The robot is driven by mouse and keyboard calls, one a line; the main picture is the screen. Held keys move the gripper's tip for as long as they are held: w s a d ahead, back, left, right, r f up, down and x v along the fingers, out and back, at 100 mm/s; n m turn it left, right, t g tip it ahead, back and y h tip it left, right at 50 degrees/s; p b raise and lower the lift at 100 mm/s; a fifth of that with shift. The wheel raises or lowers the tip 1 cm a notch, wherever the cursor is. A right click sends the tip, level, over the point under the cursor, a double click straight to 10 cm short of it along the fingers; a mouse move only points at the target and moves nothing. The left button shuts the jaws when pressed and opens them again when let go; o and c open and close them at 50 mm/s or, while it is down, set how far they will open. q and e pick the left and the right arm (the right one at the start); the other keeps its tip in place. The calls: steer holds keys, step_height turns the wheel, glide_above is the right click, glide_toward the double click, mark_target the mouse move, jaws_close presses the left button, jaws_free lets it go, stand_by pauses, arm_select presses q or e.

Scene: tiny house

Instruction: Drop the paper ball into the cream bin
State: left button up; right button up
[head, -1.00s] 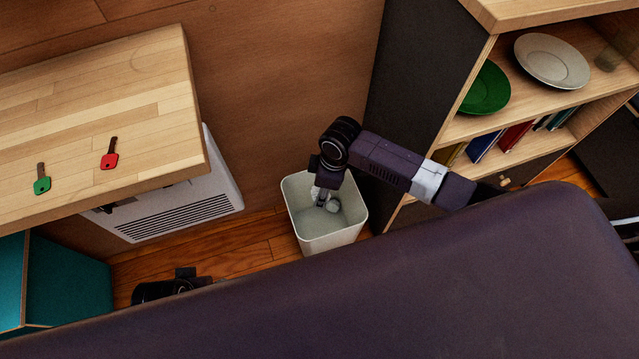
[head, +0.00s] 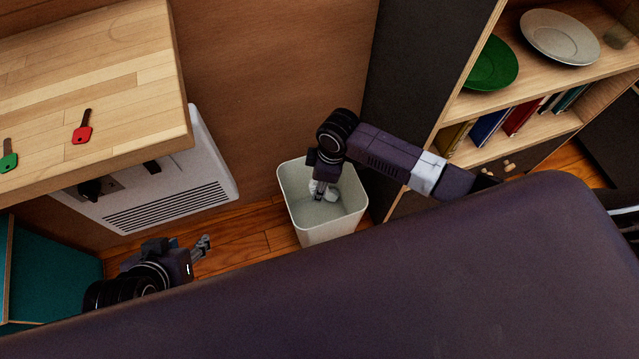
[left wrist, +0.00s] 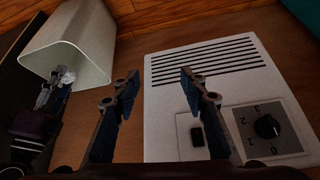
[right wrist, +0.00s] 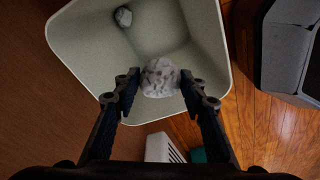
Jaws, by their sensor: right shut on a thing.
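The cream bin (head: 322,237) stands on the floor against the wood wall; it also shows in the left wrist view (left wrist: 85,40) and the right wrist view (right wrist: 75,50). My right gripper (right wrist: 160,84) is shut on a crumpled whitish paper ball (right wrist: 160,78), which is over the bin's opening. The ball shows in the left wrist view (left wrist: 68,76) too. A second small greyish crumpled ball (right wrist: 123,16) lies inside on the bin's bottom. My left gripper (head: 204,246) is left of the bin; its fingers (left wrist: 158,88) are apart with nothing between them.
A shelf unit (head: 540,130) with plates and books stands right. Some floor (head: 245,240) is clear.

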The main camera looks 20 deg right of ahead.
steer(key=shift+f+b, duration=0.5)
steer(key=shift+f, duration=0.05)
arm_select(q)
steer(key=shift+w+d+r+t+h, duration=0.15)
steer(key=shift+w+d+r+t, duration=0.25)
steer(key=shift+w, duration=0.45)
steer(key=shift+w+d+r+t+h, duration=0.15)
steer(key=shift+w+r+t, duration=0.25)
steer(key=shift+w, duration=0.4)
steer(key=shift+w+d+r+t+h, duration=0.1)
steer(key=shift+w+d+r+t, duration=0.3)
steer(key=shift+w, duration=0.45)
arm_select(e)
steer(key=shift+f, duration=0.15)
arm_select(q)
steer(key=shift+a+f, duration=0.1)
arm_select(e)
steer(key=o, duration=0.8)
steer(key=shift+c, duration=0.2)
step_height(320, 180, up, 12)
steer(key=d, duration=0.1)
steer(key=shift+s+d, duration=0.35)
steer(key=shift+s, duration=0.05)
steer(key=shift+a+f, duration=0.1)
